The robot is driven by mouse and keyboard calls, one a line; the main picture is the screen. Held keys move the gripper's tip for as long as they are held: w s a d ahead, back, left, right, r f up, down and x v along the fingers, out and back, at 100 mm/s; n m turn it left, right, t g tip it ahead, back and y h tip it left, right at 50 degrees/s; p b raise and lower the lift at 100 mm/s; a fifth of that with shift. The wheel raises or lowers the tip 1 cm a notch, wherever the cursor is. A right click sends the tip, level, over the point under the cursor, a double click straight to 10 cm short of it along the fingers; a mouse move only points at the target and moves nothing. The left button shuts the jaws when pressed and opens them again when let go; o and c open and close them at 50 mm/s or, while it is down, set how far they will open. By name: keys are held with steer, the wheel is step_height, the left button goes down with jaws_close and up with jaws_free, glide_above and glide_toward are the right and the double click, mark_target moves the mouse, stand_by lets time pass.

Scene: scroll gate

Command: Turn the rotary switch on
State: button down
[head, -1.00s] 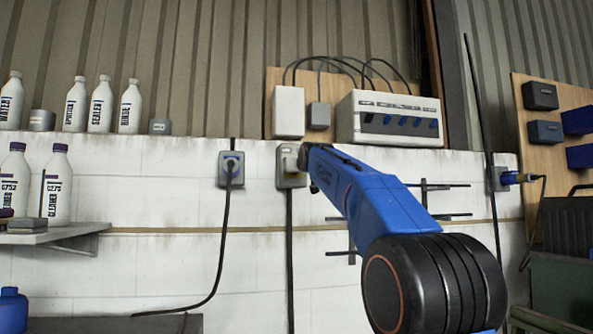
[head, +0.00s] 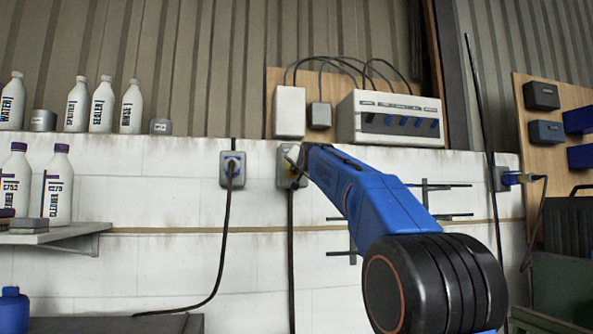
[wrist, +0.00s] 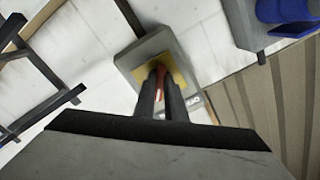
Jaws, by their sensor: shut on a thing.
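The rotary switch is a grey box (head: 283,158) on the white wall in the head view, partly hidden behind my gripper (head: 294,167). In the wrist view the switch box (wrist: 146,47) has a yellow plate (wrist: 179,64) with a red knob (wrist: 160,76) in its middle. My gripper (wrist: 161,86) has its two dark fingers on either side of the red knob, shut on it. Most of the knob is hidden between the fingers, so its exact angle is hard to tell.
A grey socket with a blue plug (head: 232,164) is on the wall left of the switch. Above is a wooden board with a white box (head: 289,112) and a control unit (head: 395,120). Black wall brackets (head: 425,205) are to the right, behind my arm.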

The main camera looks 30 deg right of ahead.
stand_by(0.4)
steer(key=c, duration=1.8)
jaws_free()
steer(key=shift+s, duration=0.1)
steer(key=v, duration=1.7)
steer(key=shift+s, duration=0.15)
